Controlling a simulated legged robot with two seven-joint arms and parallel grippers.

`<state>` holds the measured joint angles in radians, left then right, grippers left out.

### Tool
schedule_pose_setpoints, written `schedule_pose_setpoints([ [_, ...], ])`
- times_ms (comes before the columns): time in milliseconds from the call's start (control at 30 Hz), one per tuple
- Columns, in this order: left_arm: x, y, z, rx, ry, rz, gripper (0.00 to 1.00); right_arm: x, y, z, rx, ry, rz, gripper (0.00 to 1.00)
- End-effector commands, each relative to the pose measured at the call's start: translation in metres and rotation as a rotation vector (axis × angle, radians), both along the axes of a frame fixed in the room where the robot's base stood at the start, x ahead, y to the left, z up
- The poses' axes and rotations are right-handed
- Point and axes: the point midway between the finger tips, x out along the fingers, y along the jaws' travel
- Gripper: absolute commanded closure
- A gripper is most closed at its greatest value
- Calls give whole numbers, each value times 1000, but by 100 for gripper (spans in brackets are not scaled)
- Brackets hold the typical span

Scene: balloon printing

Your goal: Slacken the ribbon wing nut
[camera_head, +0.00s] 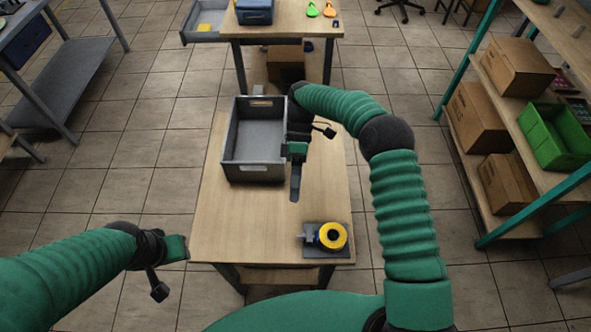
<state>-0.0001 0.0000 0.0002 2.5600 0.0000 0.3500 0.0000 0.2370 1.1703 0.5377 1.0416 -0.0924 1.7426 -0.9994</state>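A device with a yellow ribbon roll (331,236) sits on a dark base plate (338,254) at the near right of the wooden table. A small grey part (308,235) sticks out at its left; I cannot make out the wing nut itself. My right gripper (295,188) points down over the table, beyond the roll and right of the grey crate, apart from both. Its fingers look like one dark shape, so its opening is unclear. My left gripper (184,248) is at the table's left edge, mostly hidden at the tips.
An open grey crate (232,170) stands on the far left part of the wooden table (225,225). The table's near left is clear. A shelf with cardboard boxes (517,68) and a green bin (556,137) is at the right. Another table (290,22) stands behind.

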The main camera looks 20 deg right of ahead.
Motion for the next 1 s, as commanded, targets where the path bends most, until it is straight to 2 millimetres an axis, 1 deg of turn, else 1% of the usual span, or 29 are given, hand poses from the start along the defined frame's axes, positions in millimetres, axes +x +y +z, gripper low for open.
schedule_pose_setpoints([
  [300, 0, 0, 4, 0, 0, 0, 64, 21, -5, 17, 1, -2, 0, 63],
  [500, 0, 0, 6, 0, 0, 0, 64, 31, -9, 26, 0, -1, 1, 63],
  [800, 0, 0, 6, 0, 0, 0, 64, 33, -10, 28, 0, -1, 0, 63],
  [900, 0, 0, 12, 0, 0, 0, 64, 33, -10, 30, 0, -1, 0, 63],
  [1000, 0, 0, 10, 0, 0, 0, 64, 33, -10, 27, 0, -1, 0, 63],
])
